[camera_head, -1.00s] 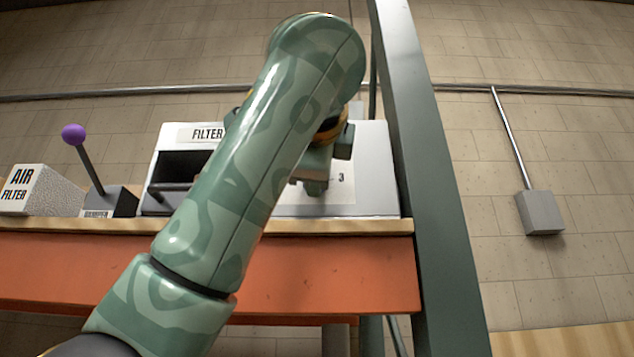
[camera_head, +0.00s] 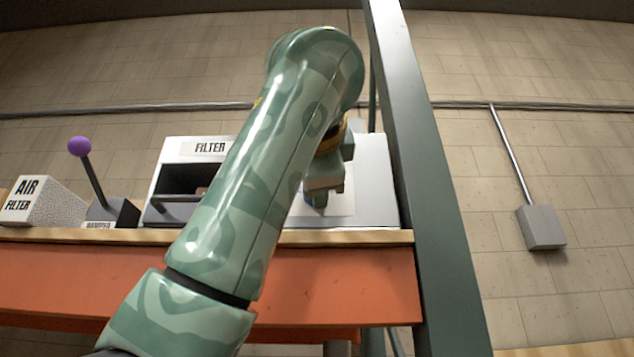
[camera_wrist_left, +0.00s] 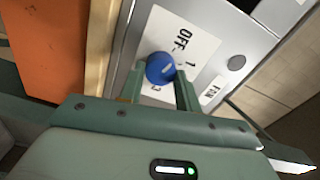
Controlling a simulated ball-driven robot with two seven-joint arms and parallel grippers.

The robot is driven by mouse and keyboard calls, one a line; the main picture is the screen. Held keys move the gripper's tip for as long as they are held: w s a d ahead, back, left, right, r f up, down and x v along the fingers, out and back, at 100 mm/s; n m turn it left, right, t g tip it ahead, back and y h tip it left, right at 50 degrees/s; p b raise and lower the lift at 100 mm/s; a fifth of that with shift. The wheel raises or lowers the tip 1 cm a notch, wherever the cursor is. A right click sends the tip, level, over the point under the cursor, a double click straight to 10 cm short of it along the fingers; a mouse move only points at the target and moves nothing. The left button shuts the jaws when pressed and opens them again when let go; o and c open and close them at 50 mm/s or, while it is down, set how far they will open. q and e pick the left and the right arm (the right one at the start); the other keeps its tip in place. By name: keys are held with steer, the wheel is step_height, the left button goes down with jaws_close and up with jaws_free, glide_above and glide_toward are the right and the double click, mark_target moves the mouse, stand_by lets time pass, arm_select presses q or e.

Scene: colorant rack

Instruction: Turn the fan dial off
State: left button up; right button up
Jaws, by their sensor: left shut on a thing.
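The blue fan dial (camera_wrist_left: 160,68) sits on a white label panel (camera_wrist_left: 205,45) with "OFF" printed beside it and "FAN" printed nearby. A short pale mark shows on the dial's face. My left gripper (camera_wrist_left: 161,76) has one finger on each side of the dial and is shut on it. In the head view my left gripper (camera_head: 317,201) is at the front of the white-grey machine (camera_head: 376,180), and my forearm hides much of that machine. The dial is mostly hidden there. My right gripper is not in view.
Left of my arm are the filter slot (camera_head: 180,181), a lever with a purple knob (camera_head: 79,146) and an air filter box (camera_head: 40,202). A green post (camera_head: 420,170) stands close on the right. The orange bench (camera_head: 340,280) runs below.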

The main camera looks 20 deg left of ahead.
arm_select(q)
steer(key=shift+f, duration=0.1)
steer(key=o, duration=1)
steer(key=shift+c, duration=0.2)
steer(key=b+v, duration=0.3)
steer(key=v, duration=1.3)
steer(key=shift+b, duration=0.4)
